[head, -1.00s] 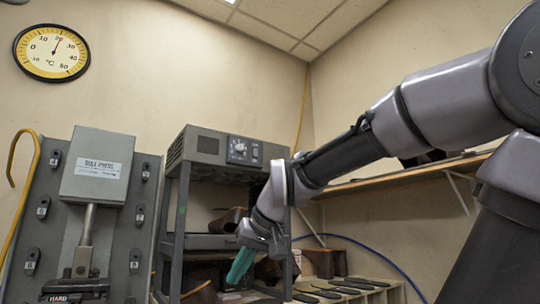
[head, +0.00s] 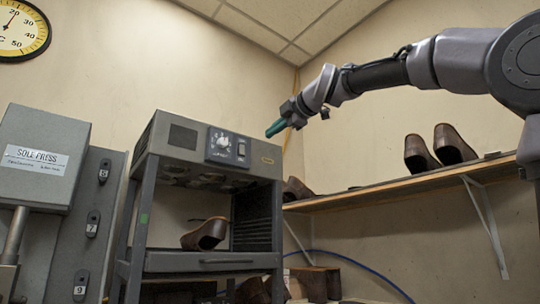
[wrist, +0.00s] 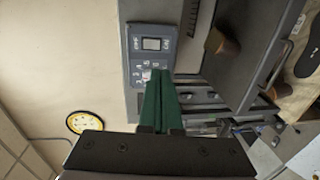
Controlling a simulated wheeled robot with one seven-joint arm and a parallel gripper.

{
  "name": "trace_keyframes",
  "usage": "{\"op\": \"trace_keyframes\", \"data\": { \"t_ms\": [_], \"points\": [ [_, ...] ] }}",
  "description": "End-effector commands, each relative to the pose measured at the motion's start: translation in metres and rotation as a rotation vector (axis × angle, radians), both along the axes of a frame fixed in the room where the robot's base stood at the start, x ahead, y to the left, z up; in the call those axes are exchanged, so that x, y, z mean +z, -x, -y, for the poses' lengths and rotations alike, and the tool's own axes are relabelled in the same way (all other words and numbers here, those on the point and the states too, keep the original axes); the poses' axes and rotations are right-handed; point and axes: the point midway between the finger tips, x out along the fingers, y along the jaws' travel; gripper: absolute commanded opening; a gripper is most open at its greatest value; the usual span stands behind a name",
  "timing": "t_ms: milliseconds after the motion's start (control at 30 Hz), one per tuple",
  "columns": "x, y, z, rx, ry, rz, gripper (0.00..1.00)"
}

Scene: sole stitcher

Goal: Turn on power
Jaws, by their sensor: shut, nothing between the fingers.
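The grey machine (head: 214,158) stands on a dark frame, with a control panel (head: 231,147) on its upper front. The panel holds a round white knob (head: 221,142) and a small rocker switch (head: 241,150). In the wrist view the switch (wrist: 151,44) sits between small labels, and the dial numbers lie below it. My gripper (head: 270,133) has green fingers, shut and empty, in the air right of the panel in the head view. In the wrist view its fingertips (wrist: 157,72) overlap the dial area and hide part of it. I cannot tell whether they touch the panel.
The sole press (head: 40,155) stands at left. A brown shoe (head: 205,233) lies in the machine's frame. A wooden shelf (head: 400,184) with shoes (head: 453,145) runs along the right wall. A round thermometer (head: 20,30) hangs at upper left. The air around my gripper is free.

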Motion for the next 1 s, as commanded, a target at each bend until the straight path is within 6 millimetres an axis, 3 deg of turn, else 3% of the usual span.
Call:
{"op": "trace_keyframes", "data": {
  "t_ms": [500,1000],
  "points": [
    [0.003,-0.006,-0.006,0.006,0.015,0.018,0.0],
    [-0.01,-0.086,-0.06,0.006,0.013,0.016,0.0]
  ]
}}
